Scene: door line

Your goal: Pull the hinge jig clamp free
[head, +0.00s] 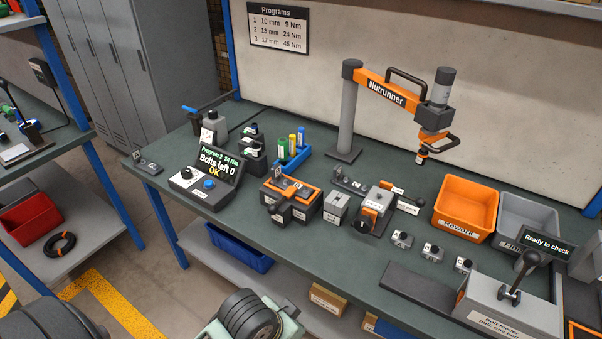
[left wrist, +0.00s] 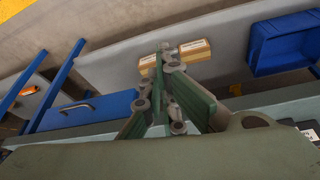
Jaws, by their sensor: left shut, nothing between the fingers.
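A jig (head: 376,204) with a grey block, an orange part and a dark round knob stands near the middle of the bench in the head view. A small handle (head: 409,206) sticks out at its right side. Its labels are too small to read, so I cannot tell for sure which part is the hinge jig clamp. My left gripper (left wrist: 163,48) is shut and empty in the left wrist view, with the lower shelf and boxes behind it. It is apart from the jig, which does not show there. My right gripper is not in view.
An orange and black fixture (head: 291,198) and a control box (head: 206,181) reading "Bolts left 0 OK" stand left of the jig. A nutrunner arm (head: 385,88) hangs behind. Orange (head: 465,207) and grey (head: 522,220) bins and a lever-topped bolt feeder (head: 508,305) stand right.

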